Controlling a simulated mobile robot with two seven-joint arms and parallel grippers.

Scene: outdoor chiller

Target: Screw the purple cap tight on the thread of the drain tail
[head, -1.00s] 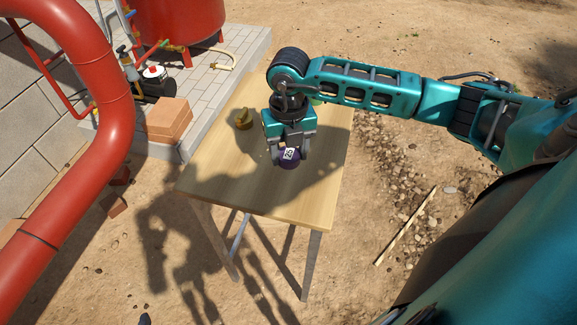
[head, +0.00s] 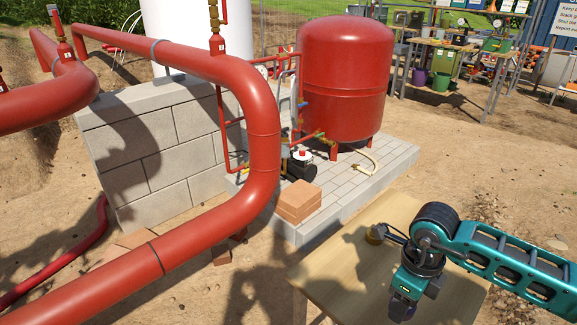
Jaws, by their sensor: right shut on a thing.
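My right gripper (head: 403,303) is at the lower right, over the wooden table (head: 345,265), pointing down. It is shut on the purple cap (head: 402,310), of which only a small dark purple part shows at the gripper's lower end. A pale curved pipe (head: 362,158), which may be the drain tail, lies on the paved slab beside the red tank, well beyond the gripper. Its thread is too small to make out. My left gripper is not in view.
A large red pipe (head: 262,125) crosses the left side. Stacked bricks (head: 298,203) and a dark pump (head: 301,168) are on the slab. The red tank (head: 343,80) stands behind.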

